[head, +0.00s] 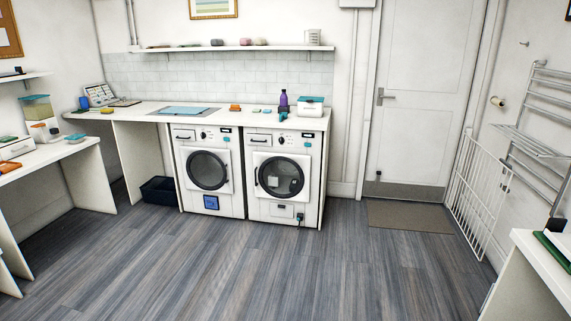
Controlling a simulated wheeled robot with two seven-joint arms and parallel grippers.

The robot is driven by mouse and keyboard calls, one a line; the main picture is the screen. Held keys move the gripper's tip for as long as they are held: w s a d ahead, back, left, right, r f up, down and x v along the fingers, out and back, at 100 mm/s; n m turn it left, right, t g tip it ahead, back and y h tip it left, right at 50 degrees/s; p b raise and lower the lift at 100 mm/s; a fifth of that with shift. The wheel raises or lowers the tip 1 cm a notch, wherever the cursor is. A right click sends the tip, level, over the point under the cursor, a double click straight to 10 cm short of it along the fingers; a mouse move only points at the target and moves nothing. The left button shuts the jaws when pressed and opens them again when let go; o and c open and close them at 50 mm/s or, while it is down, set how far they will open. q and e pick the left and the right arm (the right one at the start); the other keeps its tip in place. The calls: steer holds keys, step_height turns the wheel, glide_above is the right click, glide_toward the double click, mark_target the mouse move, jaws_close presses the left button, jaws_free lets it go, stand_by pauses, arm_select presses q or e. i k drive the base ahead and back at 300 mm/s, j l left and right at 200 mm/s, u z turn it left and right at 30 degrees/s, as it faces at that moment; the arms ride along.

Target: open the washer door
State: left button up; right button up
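Two white front-loading machines stand side by side under the counter at the far wall. The left machine (208,172) has a closed square front door with a dark round window and a blue square label below it. The right machine (281,178) also has a closed front door with a dark round window, through which light shapes show. Each door has a dark vertical handle at its left side. I cannot tell from the picture which machine is the washer. Neither of my grippers is in view.
The wood floor (250,270) before the machines is clear. A dark bin (158,190) stands left of them. A mat (409,216) lies before the closed room door (415,90). A white gate (478,195) leans at right; side counters flank the room.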

mark_target(302, 163)
steer(key=i, duration=1.4)
steer(key=i+j, duration=0.1)
steer(key=i, duration=1.35)
steer(key=i+z, duration=0.1)
steer(key=i, duration=1.3)
